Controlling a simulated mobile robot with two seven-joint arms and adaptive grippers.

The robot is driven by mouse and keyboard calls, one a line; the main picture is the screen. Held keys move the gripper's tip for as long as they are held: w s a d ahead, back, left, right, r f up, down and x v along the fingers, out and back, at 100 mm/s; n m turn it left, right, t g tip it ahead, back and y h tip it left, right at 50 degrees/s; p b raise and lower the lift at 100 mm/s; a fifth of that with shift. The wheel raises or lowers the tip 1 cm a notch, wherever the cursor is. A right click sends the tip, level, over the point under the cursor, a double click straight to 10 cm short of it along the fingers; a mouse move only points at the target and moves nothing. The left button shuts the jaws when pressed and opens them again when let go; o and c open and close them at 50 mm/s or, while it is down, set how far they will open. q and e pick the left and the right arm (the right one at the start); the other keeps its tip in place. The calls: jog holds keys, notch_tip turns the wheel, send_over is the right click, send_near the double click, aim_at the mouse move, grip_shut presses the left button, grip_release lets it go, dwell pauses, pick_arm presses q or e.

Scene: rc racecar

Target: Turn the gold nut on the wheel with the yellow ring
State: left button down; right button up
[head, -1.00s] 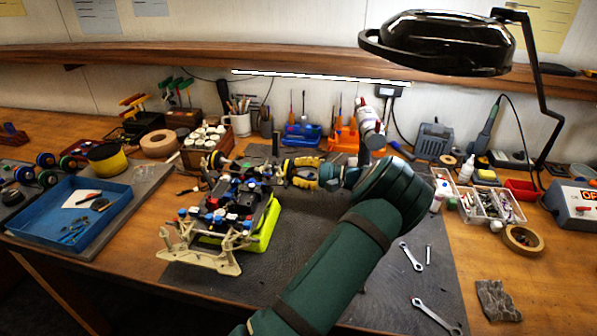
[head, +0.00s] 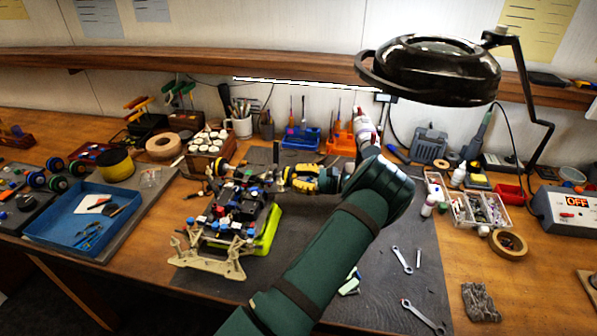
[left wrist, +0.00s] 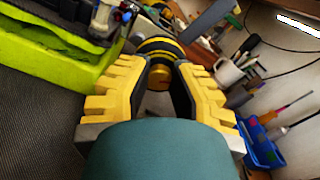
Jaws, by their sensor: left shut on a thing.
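The racecar (head: 232,212) sits on a lime-green stand (head: 270,229) on the dark mat, its beige frame toward the front. The wheel with the yellow ring (left wrist: 158,46) is ahead of my left gripper in the left wrist view, upright, black with yellow bands. The gold nut (left wrist: 158,78) faces me at its centre, between the fingertips. My left gripper (head: 291,176) reaches the car's right side and is shut on the gold nut; it also shows in the left wrist view (left wrist: 160,70). The fingers partly cover the wheel. My right gripper is not in view.
A blue tray (head: 50,240) with tools lies left. Wrenches (head: 402,260) lie on the mat at right. Bottles, a parts organizer (head: 478,208) and a tape roll (head: 508,242) stand farther right. A black magnifier lamp (head: 430,75) hangs overhead. Tool holders line the back.

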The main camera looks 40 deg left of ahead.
pick_arm(q)
jog(key=shift+a+r+m+p, duration=0.1)
jog(key=shift+m+p, duration=0.4)
jog(key=shift+m, duration=0.6)
jog(key=shift+m+p, duration=0.3)
jog(key=shift+m, duration=0.5)
jog(key=c, duration=0.8)
grip_release()
jog(key=shift+w, duration=0.1)
jog(key=v, duration=1.2)
